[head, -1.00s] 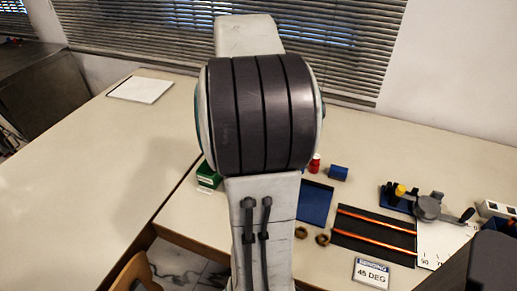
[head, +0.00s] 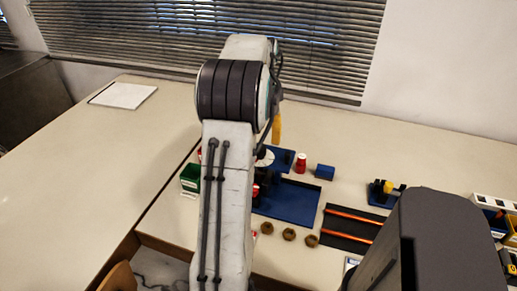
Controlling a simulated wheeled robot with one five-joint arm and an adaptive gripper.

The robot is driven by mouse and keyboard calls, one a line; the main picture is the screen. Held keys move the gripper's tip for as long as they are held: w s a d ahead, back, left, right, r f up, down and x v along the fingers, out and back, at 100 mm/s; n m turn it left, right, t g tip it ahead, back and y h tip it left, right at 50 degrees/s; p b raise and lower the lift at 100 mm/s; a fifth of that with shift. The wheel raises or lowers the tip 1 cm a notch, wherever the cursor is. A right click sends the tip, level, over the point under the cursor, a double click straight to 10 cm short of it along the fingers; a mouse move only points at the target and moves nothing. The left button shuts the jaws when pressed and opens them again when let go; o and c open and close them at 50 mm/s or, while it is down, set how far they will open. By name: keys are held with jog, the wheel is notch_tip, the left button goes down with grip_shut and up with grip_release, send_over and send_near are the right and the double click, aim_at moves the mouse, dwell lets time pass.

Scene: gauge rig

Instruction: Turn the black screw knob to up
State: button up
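The blue rig (head: 283,158) with a pale round dial (head: 265,158) stands just right of my arm, partly hidden by it. Dark parts show below the dial, but I cannot tell which of them is the black screw knob or how it points. My arm reaches away over the bench, and its far end is mostly hidden behind its own large joint. A narrow yellow-orange piece hangs beside that joint above the rig; I cannot tell if it is part of my gripper. Whether my gripper is open or shut does not show.
A blue tray (head: 290,203), a red-and-white item (head: 301,163) and a blue block (head: 325,172) lie near the rig. Several brown rings (head: 289,234) lie in front. Orange rods (head: 355,225) are further right. A green bin (head: 190,178) is left. The left bench is mostly clear.

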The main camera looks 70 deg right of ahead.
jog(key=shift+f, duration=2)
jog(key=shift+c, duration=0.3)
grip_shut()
